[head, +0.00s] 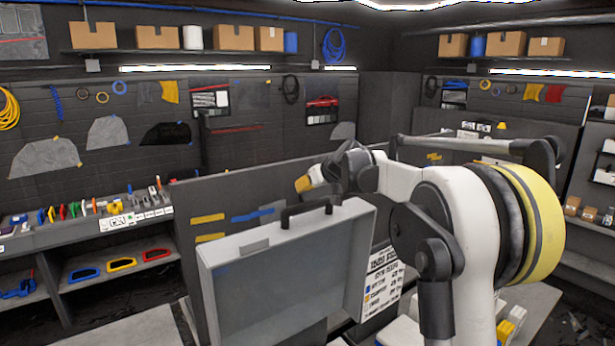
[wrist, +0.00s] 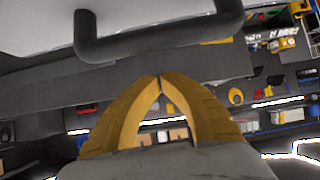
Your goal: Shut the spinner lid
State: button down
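The spinner lid (head: 290,270) is a large light-grey panel standing raised and slightly tilted in the middle of the head view. A black U-shaped handle (head: 306,208) sits at its top edge. In the wrist view the handle (wrist: 150,45) crosses the upper part, with the pale lid (wrist: 40,25) behind it. My gripper (head: 303,184) has yellow fingers and is just above and behind the handle in the head view. In the wrist view its fingertips (wrist: 159,77) meet, with nothing between them. They appear apart from the handle. The spinner body below the lid is mostly hidden.
A dark partition (head: 190,200) with yellow and blue strips stands behind the lid. A workbench (head: 40,240) with coloured tools is at the left. A white sign with printed lines (head: 383,285) is right of the lid. My arm covers much of the right side.

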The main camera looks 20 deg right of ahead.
jog(key=shift+s+d+f, duration=0.1)
jog(key=shift+s+f, duration=0.25)
jog(key=shift+s, duration=0.25)
jog(key=shift+s+d+f, duration=0.1)
jog(key=shift+s+f, duration=0.2)
jog(key=shift+s, duration=0.25)
jog(key=shift+w+f, duration=0.1)
jog(key=shift+f, duration=0.05)
